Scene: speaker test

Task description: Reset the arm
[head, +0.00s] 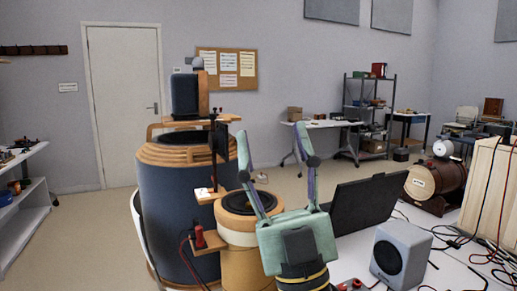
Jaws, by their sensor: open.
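My gripper (273,150) shows in the head view at the lower middle, with its pale green palm low and its two fingers pointing up. The fingers are spread wide apart with nothing between them. The gripper stands in the picture in front of a round wooden speaker (240,238) and partly covers it. The left side of a black laptop (370,203) lies just right of the gripper's right finger. I cannot tell whether the gripper touches anything.
A big blue and wood cylinder (165,215) stands at left centre. A small grey speaker (400,255) sits on the white table at lower right, with loose cables and a wooden barrel (435,180) behind. Open floor (95,235) lies at left, before the door (125,110).

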